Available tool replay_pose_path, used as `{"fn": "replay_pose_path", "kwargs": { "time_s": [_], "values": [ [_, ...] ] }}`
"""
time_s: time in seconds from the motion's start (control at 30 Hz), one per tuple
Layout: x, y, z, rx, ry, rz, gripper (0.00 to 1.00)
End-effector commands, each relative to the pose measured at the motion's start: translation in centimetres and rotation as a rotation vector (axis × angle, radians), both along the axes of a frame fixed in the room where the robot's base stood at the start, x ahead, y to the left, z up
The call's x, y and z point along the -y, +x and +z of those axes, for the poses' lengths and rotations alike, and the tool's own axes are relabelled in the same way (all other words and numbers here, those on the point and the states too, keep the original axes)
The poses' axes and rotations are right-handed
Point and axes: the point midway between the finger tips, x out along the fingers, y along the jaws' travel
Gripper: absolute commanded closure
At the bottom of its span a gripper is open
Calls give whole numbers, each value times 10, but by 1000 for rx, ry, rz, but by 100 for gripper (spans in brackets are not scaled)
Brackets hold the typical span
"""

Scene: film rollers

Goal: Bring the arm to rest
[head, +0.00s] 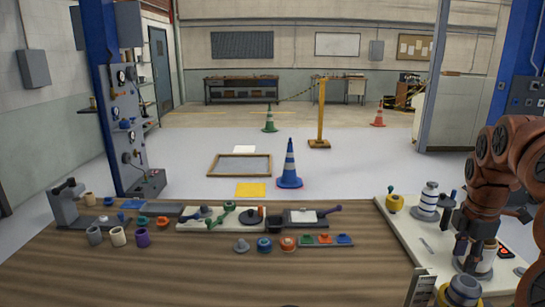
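My arm (487,190) is folded at the right edge of the head view, its orange-brown links bent downward. My gripper (467,254) hangs low over the white board (412,236) at the right of the table. Its dark fingers are small and partly overlap a pale cylinder (486,264) behind or beside them. I cannot tell whether they touch it, or whether they are open or shut.
A white-and-grey roller (428,199) and a yellow pot (395,203) stand on the board. Knobs, cups and handled tools crowd the wooden table's (230,280) back edge; its front is clear. A blue cone (289,166) stands on the floor beyond.

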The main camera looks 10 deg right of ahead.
Motion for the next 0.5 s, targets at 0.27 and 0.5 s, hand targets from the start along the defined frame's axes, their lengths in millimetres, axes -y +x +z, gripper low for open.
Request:
{"fn": "replay_pose_path", "kwargs": {
  "time_s": [0.27,0.5],
  "values": [
    [-155,10,2,1,61,-205,61],
    [-260,-35,-17,-42,85,-482,61]
  ]
}}
